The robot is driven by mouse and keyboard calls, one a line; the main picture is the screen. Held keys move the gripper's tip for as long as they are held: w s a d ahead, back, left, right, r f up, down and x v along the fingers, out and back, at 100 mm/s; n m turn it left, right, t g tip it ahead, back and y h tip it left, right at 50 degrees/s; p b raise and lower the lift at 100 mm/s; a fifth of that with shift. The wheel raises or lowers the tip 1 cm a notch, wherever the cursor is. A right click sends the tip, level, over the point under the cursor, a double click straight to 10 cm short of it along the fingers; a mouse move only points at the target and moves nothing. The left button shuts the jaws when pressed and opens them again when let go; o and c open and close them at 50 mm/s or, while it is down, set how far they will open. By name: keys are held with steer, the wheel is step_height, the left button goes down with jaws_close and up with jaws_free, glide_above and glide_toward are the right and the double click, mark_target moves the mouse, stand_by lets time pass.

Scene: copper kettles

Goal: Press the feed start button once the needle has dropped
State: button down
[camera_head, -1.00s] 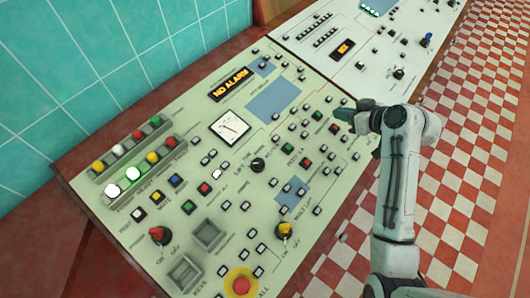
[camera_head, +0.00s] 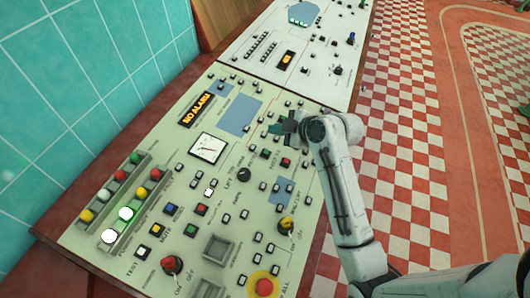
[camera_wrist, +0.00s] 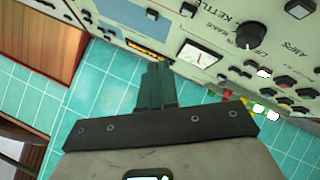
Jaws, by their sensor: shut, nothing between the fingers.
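The gauge (camera_head: 208,147) is a white square dial on the sloping cream panel (camera_head: 135,190); its needle is too thin to read surely. It also shows in the wrist view (camera_wrist: 199,54). My gripper (camera_head: 284,127) is shut and empty, at the panel's upper right part, right of the gauge. Its dark green fingers (camera_wrist: 158,72) point toward the panel in the wrist view. A green button (camera_head: 266,153) and a red button (camera_head: 286,162) lie just below the gripper. I cannot read which button is feed start. My gripper hides the buttons behind it; contact cannot be told.
An orange "NO ALARM" display (camera_head: 197,109) is lit above the gauge. A black knob (camera_head: 243,174), a yellow knob (camera_head: 285,225), a red knob (camera_head: 171,265) and a red stop button (camera_head: 264,287) stand up from the panel. A second, white panel (camera_head: 325,75) adjoins at the back.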

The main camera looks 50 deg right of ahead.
steer(key=shift+w+a+f+b, duration=0.1)
steer(key=shift+w+f+b, duration=0.2)
steer(key=shift+f+b, duration=1)
steer(key=shift+w+a+f+b, duration=0.1)
steer(key=shift+w+f+b, duration=0.15)
steer(key=shift+f+b, duration=1.05)
steer(key=shift+w+a+f+b, duration=0.1)
steer(key=shift+w+f+b, duration=0.2)
steer(key=shift+f+b, duration=1)
steer(key=shift+f+p, duration=0.4)
steer(key=shift+p, duration=0.05)
steer(key=shift+f+b, duration=0.3)
steer(key=shift+f, duration=0.1)
steer(key=shift+w+f+b, duration=0.1)
steer(key=shift+f+b, duration=0.2)
steer(key=shift+r, duration=0.1)
steer(key=shift+r+p, duration=0.65)
steer(key=r+p, duration=0.2)
steer(key=s+r+p, duration=0.1)
steer(key=r+p, duration=0.1)
steer(key=r, duration=0.1)
steer(key=shift+s+d, duration=0.1)
steer(key=shift+d, duration=0.1)
